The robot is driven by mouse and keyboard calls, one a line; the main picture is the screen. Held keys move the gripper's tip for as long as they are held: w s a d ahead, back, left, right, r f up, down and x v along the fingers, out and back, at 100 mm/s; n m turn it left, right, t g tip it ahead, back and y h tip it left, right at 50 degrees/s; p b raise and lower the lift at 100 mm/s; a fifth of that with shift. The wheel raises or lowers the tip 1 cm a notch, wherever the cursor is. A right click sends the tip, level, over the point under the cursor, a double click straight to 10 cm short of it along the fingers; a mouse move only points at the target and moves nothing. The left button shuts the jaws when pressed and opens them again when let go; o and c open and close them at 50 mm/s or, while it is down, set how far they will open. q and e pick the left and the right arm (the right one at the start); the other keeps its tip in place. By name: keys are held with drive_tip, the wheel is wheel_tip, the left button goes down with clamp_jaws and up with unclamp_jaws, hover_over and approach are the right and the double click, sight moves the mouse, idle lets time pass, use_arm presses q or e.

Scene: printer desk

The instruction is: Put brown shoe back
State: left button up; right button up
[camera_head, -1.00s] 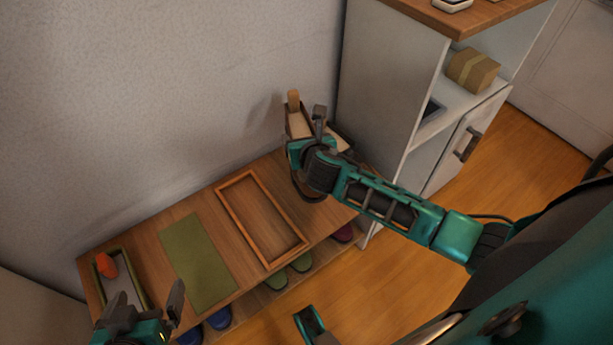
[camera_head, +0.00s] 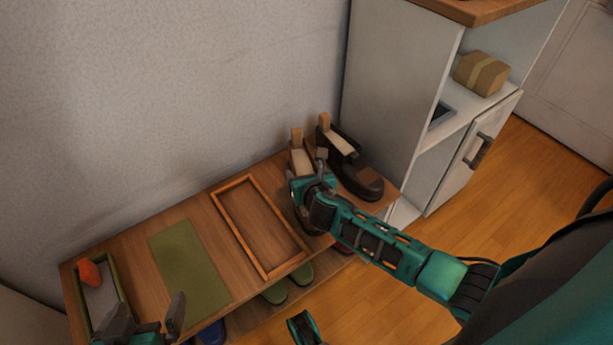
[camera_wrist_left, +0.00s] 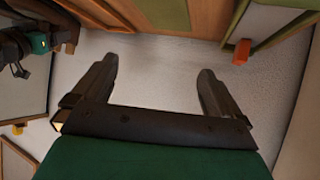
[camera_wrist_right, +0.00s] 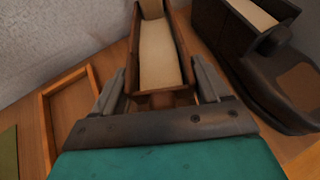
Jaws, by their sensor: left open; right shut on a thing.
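The brown shoe (camera_head: 302,161), with a beige insole and tan heel piece, is at the right end of the wooden bench. My right gripper (camera_head: 306,182) is shut on it at the near end, and the hand hides part of the shoe. In the right wrist view the shoe (camera_wrist_right: 160,55) stands between the two fingers. I cannot tell whether its sole touches the bench. My left gripper (camera_head: 148,322) is open and empty near the bench's front left.
An empty wood-framed tray (camera_head: 224,222) and a green mat (camera_head: 188,265) lie on the bench. A green-rimmed tray (camera_head: 72,298) with an orange item (camera_head: 91,274) is at the left. Green shoes (camera_head: 275,293) sit below. A white cabinet (camera_head: 400,90) borders the bench's right end.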

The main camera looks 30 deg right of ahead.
drive_tip(key=o, duration=1)
drive_tip(key=shift+f, duration=0.1)
drive_tip(key=shift+c, duration=0.2)
drive_tip(key=shift+o, duration=1.7)
